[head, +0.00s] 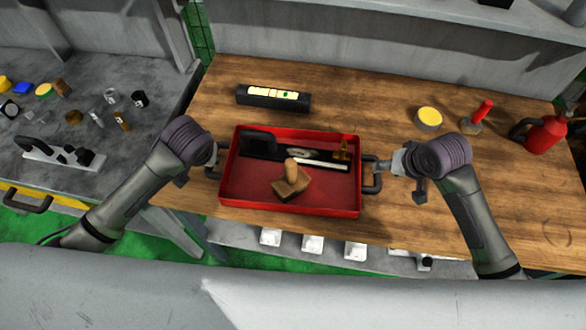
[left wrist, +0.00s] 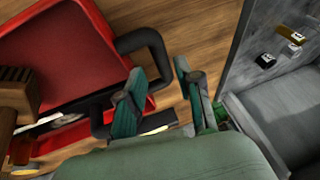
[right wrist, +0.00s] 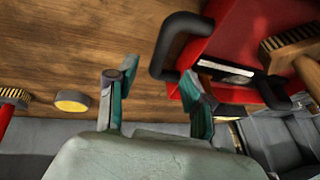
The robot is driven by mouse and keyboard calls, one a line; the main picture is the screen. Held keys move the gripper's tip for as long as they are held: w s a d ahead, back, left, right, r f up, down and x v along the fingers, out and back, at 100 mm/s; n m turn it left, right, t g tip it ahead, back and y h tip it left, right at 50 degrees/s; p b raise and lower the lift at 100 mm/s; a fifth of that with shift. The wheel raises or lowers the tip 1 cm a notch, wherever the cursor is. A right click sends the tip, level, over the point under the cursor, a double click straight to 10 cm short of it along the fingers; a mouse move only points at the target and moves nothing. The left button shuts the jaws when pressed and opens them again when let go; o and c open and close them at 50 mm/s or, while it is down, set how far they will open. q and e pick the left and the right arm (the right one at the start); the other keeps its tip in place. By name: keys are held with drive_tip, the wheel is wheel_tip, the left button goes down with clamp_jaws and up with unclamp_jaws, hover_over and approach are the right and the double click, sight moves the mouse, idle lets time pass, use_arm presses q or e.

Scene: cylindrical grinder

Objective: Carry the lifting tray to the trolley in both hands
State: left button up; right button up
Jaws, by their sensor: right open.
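The red lifting tray (head: 290,208) rests on the wooden bench top, with a black handle at each end. It holds a wooden-handled brush (head: 291,180) and a long dark item with a pale strip. My left gripper (head: 212,160) is at the left handle; in the left wrist view its fingers (left wrist: 160,72) are apart, with the black handle (left wrist: 146,40) close by. My right gripper (head: 388,166) is at the right handle (head: 372,178). In the right wrist view its fingers (right wrist: 150,74) are open and the black handle (right wrist: 163,52) is beside the right-hand finger. The trolley cannot be identified for sure.
A black case with a pale top (head: 272,97) lies behind the tray. A yellow-topped tin (head: 428,118), a red-handled brush (head: 480,112) and a red oil can (head: 545,132) stand to the right. A grey table (head: 75,150) with small parts is at left. The front right bench is clear.

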use_arm(q)
drive_tip(key=x, duration=0.8)
drive_tip(key=shift+d, duration=0.1)
use_arm(e)
drive_tip(key=x, duration=0.8)
use_arm(q)
drive_tip(key=shift+r, duration=0.1)
use_arm(e)
drive_tip(key=shift+d, duration=0.1)
use_arm(q)
clamp_jaws()
use_arm(e)
drive_tip(key=c, duration=0.7)
clamp_jaws()
use_arm(q)
drive_tip(key=shift+w+r, duration=0.2)
drive_tip(key=shift+r, duration=0.05)
use_arm(e)
drive_tip(key=shift+w+r, duration=0.15)
drive_tip(key=shift+r, duration=0.2)
